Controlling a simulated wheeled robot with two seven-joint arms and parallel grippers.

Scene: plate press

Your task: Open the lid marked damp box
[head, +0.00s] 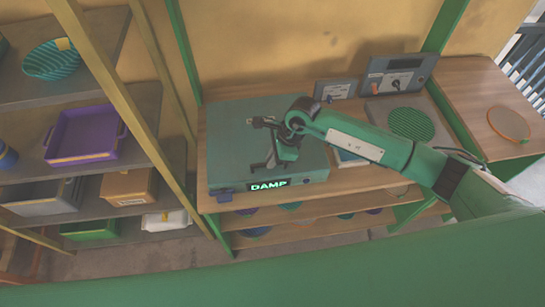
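The damp box (226,153) is a flat grey-green box on the wooden bench, with a lit "DAMP" label (269,184) on its front edge. Its lid looks shut and lies flat. A small dark-blue part (225,196) sits at the front left corner. My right arm reaches in from the right, and my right gripper (262,143) is over the middle of the lid. I cannot tell whether it touches the lid, and its finger opening is too small to read. My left gripper is not in view.
To the right on the bench are a green ribbed disc (411,124) and a grey panel device (398,75). A wooden side table (484,93) holds an orange-rimmed disc (508,124). Shelves on the left hold a purple tray (84,134) and bins. A post (187,65) stands left of the box.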

